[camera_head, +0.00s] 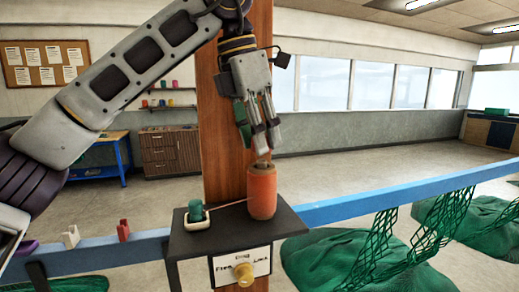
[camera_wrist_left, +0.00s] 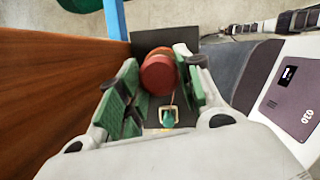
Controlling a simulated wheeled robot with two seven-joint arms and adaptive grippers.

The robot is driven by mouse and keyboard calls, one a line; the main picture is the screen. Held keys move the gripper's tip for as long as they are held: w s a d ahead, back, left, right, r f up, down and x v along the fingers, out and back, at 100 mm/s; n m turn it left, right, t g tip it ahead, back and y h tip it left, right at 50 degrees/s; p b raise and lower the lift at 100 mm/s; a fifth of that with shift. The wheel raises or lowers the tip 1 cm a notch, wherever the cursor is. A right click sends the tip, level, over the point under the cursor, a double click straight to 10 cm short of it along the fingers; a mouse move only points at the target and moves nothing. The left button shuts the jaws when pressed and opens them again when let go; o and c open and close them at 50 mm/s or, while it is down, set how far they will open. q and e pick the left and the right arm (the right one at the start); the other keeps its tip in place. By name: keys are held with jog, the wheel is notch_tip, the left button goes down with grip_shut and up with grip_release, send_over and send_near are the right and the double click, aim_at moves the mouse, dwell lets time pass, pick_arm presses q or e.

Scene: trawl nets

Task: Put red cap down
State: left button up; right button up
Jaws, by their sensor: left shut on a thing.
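The red cap (camera_head: 262,192) is an orange-red upright cylinder above the right part of a small black stand (camera_head: 222,238). In the left wrist view the round red end of the cap (camera_wrist_left: 158,75) shows between the fingers. My left gripper (camera_head: 262,148) points down from above, with its fingertips at the top of the cap. It is shut on the cap, its green pads on either side in the left wrist view (camera_wrist_left: 158,88). I cannot tell whether the cap's underside touches the stand. My right gripper is not in view.
A teal piece (camera_head: 195,210) sits in a cream holder left of the cap, with a cord towards it. A wooden post (camera_head: 236,90) rises behind. A blue rail (camera_head: 400,196) with green nets (camera_head: 440,225) runs right. A small red clip (camera_head: 123,230) is on the rail's left.

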aim_at(259, 160)
pick_arm(q)
jog(key=shift+f, duration=1.35)
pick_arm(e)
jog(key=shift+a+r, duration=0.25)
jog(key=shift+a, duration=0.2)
pick_arm(q)
jog(key=shift+f, duration=0.15)
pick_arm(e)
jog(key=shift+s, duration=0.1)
pick_arm(q)
jog(key=shift+f, duration=0.1)
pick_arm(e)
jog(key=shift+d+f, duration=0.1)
pick_arm(q)
jog(key=o, duration=0.9)
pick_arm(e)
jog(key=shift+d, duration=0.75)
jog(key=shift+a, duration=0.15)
